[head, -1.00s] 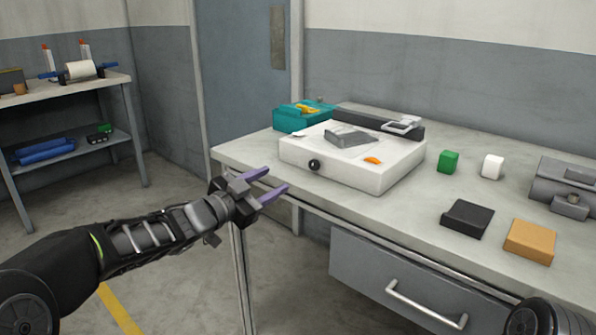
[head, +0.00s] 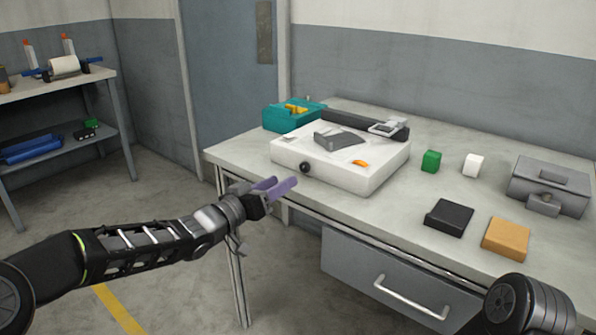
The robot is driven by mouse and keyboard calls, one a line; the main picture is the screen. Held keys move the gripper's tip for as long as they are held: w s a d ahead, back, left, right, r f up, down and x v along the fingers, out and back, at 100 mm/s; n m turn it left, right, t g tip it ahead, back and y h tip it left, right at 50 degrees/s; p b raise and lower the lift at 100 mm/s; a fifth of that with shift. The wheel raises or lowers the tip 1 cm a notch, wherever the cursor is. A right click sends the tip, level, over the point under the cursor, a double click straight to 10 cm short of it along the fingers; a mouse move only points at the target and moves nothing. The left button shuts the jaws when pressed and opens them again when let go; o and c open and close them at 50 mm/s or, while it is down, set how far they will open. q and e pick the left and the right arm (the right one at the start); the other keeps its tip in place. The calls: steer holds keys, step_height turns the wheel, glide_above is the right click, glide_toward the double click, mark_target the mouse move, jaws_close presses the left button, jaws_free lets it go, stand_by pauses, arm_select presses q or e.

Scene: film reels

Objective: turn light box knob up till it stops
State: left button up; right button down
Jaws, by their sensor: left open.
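The light box (head: 345,178) is a flat white box on the left part of the table. Its black round knob (head: 305,168) sits on the front face near the left end, fully in sight. A grey item and an orange piece lie on the box top. My left gripper (head: 283,186) has purple fingers, is open and empty, and is in front of the table edge, a little below and left of the knob, apart from it. My right gripper is out of view; only part of my right arm shows at the lower right.
A teal bin (head: 290,119) stands behind the light box at the left, beside a long dark device (head: 365,125). Green (head: 431,161) and white (head: 473,164) blocks, a black block (head: 449,217), an orange block (head: 506,238) and a grey metal box (head: 548,186) stand right. A drawer (head: 395,280) hangs below.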

mark_target(303, 169)
arm_select(q)
steer(key=shift+b+x, duration=0.35)
steer(key=shift+x, duration=3.6)
jaws_close()
